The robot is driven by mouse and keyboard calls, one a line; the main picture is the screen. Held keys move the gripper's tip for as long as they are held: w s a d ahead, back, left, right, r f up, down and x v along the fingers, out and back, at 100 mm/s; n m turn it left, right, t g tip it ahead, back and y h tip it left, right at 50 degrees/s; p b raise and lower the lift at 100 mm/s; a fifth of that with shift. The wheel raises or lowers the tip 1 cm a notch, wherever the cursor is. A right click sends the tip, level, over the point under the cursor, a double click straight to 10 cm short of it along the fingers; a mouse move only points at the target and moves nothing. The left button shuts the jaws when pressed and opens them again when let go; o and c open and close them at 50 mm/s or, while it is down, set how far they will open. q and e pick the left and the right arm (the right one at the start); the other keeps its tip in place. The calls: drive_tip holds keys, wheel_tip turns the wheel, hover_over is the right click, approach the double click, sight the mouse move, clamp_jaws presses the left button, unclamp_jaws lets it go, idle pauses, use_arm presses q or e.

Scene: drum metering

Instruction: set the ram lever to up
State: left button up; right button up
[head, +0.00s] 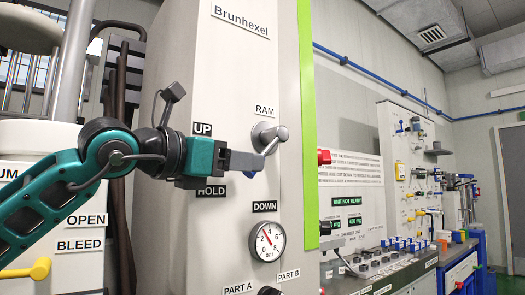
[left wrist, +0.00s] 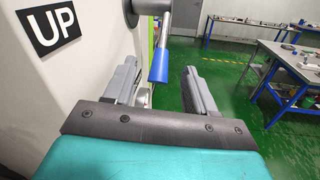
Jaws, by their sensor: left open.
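The ram lever (head: 281,132) is on the grey Brunhexel cabinet, below the RAM label. It has a silver hub and arm and a blue grip. The UP (head: 202,129), HOLD (head: 211,191) and DOWN (head: 264,206) labels are near it. My left gripper (head: 262,161) is open, with its fingers reaching toward the blue grip. In the left wrist view the blue grip (left wrist: 159,62) hangs in the gap between the two finger tips (left wrist: 159,75), with space to either side. I cannot tell which label the lever points at. My right gripper is not in view.
A pressure gauge (head: 266,241) sits below the lever on the same panel. A red knob (head: 323,157) shows right of the green edge strip (head: 307,120). A yellow handle (head: 38,269) is at lower left. Benches (left wrist: 300,65) stand across the green floor.

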use_arm(q)
drive_tip(key=p+x, duration=0.1)
drive_tip(key=x, duration=0.1)
drive_tip(key=p+x, duration=0.1)
drive_tip(key=x, duration=0.1)
drive_tip(key=shift+w+d+r, duration=0.15)
drive_tip(key=shift+d+r, duration=0.05)
drive_tip(key=shift+r, duration=0.05)
drive_tip(key=shift+w+d+f+p, duration=0.15)
drive_tip(key=shift+w+d+p, duration=0.3)
drive_tip(key=shift+p, duration=0.1)
drive_tip(key=shift+w+d+f, duration=0.1)
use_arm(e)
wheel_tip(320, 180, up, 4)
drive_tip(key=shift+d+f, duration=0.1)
use_arm(q)
drive_tip(key=shift+c, duration=0.6)
clamp_jaws()
